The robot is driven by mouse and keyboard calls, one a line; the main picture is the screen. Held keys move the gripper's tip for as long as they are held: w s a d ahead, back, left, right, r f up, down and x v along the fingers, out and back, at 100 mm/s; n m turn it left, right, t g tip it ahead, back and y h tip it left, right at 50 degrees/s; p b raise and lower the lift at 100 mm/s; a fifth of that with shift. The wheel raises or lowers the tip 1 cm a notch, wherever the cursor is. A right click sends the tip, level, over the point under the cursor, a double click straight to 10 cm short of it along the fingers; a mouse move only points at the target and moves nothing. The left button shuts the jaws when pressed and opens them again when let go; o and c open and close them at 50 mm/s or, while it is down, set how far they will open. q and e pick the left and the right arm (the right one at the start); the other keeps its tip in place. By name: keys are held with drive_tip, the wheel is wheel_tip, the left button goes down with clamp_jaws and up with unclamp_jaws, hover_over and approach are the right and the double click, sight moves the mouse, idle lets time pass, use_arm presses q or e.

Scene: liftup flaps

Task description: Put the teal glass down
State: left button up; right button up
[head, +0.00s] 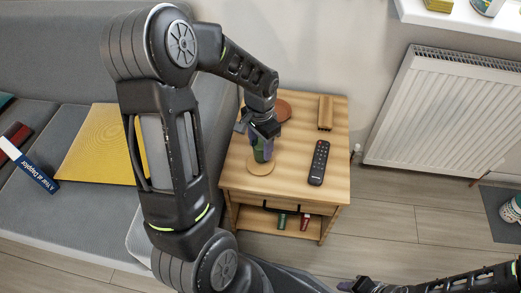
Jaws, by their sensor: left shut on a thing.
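My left gripper (264,136) is over the wooden side table (300,120) and is shut on a small glass (262,153). The glass looks dark green to teal and is partly covered by the fingers. It is upright over a round tan coaster (260,168). I cannot tell whether its base touches the coaster. My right gripper (352,285) is low at the bottom edge of the view, away from the table. Its fingers are too small and dark to read.
A black remote (319,163) lies right of the coaster. A brown wooden block (325,112) and a reddish-brown round piece (283,110) are at the back. A grey sofa (60,60) stands left, a white radiator (440,110) right. The table's front right is clear.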

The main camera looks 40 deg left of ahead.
use_arm(q)
drive_tip(key=shift+f, duration=1.1)
drive_tip(key=shift+f, duration=0.15)
drive_tip(key=o, duration=1.4)
drive_tip(key=shift+o, duration=0.2)
drive_tip(key=shift+r, duration=0.6)
wheel_tip(320, 180, up, 11)
drive_tip(key=p, duration=0.3)
